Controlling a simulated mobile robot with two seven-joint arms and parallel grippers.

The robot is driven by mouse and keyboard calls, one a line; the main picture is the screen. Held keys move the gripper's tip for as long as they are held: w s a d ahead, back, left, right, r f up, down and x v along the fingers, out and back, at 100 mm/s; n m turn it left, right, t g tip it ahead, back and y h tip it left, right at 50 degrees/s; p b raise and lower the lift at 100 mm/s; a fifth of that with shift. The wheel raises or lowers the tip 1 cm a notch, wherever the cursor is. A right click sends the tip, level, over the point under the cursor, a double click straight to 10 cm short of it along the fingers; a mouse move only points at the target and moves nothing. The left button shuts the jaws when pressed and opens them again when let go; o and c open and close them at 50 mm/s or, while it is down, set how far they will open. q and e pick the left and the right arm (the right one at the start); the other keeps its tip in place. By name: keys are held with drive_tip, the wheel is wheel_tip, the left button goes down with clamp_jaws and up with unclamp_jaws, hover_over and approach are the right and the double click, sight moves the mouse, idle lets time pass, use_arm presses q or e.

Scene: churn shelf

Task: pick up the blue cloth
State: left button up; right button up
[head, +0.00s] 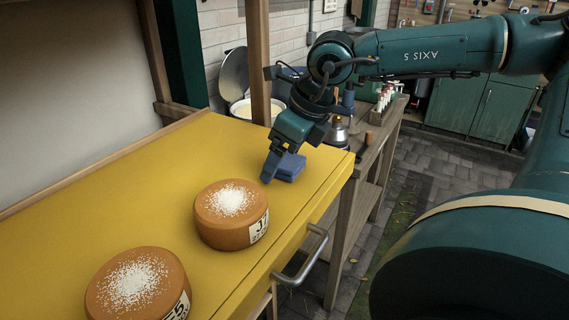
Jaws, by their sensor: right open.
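The blue cloth (290,168) is a small folded pad lying on the yellow shelf top (130,200), near its far right corner. My right gripper (274,172) points down at the cloth, with a finger at the cloth's left side. The jaws are open. Whether a finger touches the cloth I cannot tell, and the second finger is mostly hidden. The gripper covers part of the cloth. My left gripper is not in view.
Two orange cheese wheels with white grains on top, one nearer the middle (214,224) and one at the front (108,296), stand on the shelf. A wooden post (258,60) rises behind the gripper. A metal handle (302,262) juts from the right edge. The shelf's left part is clear.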

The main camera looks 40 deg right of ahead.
sight(286, 160)
drive_tip(key=c, duration=1.1)
drive_tip(key=shift+o, duration=0.2)
drive_tip(key=shift+r, duration=0.1)
wheel_tip(286, 160, up, 10)
drive_tip(key=o, duration=0.4)
drive_tip(key=shift+c, duration=1.6)
drive_tip(key=shift+s, duration=0.1)
